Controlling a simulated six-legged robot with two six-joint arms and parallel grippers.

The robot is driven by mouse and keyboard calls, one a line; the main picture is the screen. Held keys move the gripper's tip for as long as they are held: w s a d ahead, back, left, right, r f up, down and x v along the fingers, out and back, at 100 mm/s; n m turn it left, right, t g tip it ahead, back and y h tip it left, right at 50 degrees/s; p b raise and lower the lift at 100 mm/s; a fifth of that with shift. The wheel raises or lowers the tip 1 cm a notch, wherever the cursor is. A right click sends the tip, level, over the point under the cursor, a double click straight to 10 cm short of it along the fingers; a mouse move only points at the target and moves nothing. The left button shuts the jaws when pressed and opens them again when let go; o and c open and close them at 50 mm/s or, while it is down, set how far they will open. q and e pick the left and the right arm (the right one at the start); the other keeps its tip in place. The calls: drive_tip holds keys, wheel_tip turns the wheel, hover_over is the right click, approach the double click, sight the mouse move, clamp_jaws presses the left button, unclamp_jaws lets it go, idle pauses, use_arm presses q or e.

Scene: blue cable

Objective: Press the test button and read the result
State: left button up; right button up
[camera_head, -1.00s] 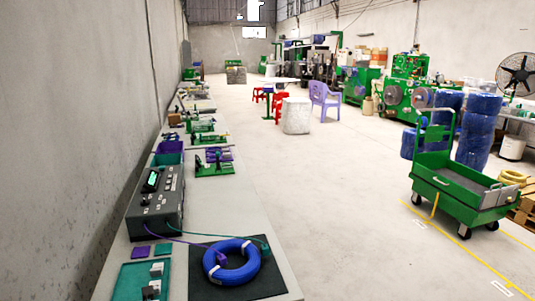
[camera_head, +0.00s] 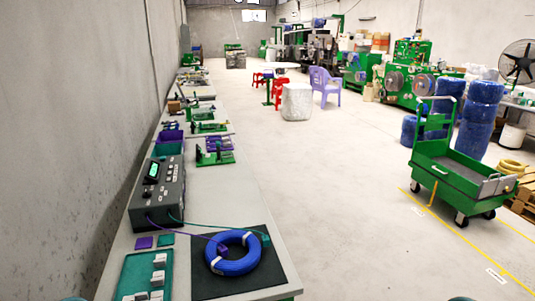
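A dark grey tester box (camera_head: 172,202) stands on the long bench against the left wall. Its small green display (camera_head: 153,170) is lit, but the text is too small to read. Several small buttons and a dark knob show on its sloped panel; I cannot tell which is the test button. A purple lead and a green lead run from the box to a blue cable coil (camera_head: 213,265) lying on a black mat (camera_head: 272,276). The purple clip (camera_head: 222,250) and the teal clip (camera_head: 265,240) are at the coil.
A teal tray (camera_head: 131,272) with white blocks lies at the bench's near end. A purple pad (camera_head: 144,242) and a teal pad (camera_head: 166,239) lie beside the box. Open floor is right of the bench, with a green cart (camera_head: 455,180) farther right.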

use_arm(q)
clamp_jaws()
idle(1.6)
